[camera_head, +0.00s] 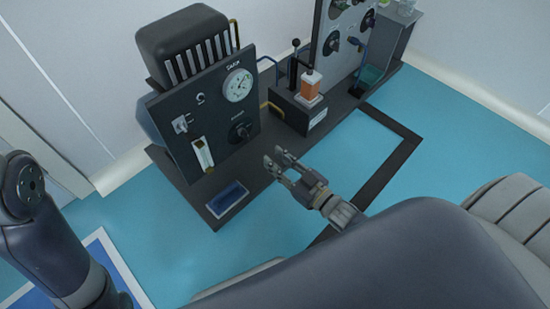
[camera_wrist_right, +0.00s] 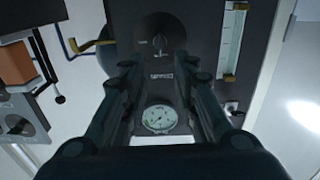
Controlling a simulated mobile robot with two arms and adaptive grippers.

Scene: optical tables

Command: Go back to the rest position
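My right gripper (camera_head: 274,157) is in front of the dark instrument panel (camera_head: 219,160), near its lower right side. Its two fingers are apart with nothing between them. In the right wrist view, the spread fingers (camera_wrist_right: 157,64) frame a round gauge (camera_wrist_right: 159,118) and a black knob (camera_wrist_right: 160,37) on the panel beyond. I cannot tell the exact gap to the panel, but no contact shows. My left arm (camera_head: 52,245) comes in at the left edge of the head view, and its gripper is out of view.
A second panel (camera_head: 345,40) stands farther back. Blue floor (camera_head: 350,155) is open within the dark frame.

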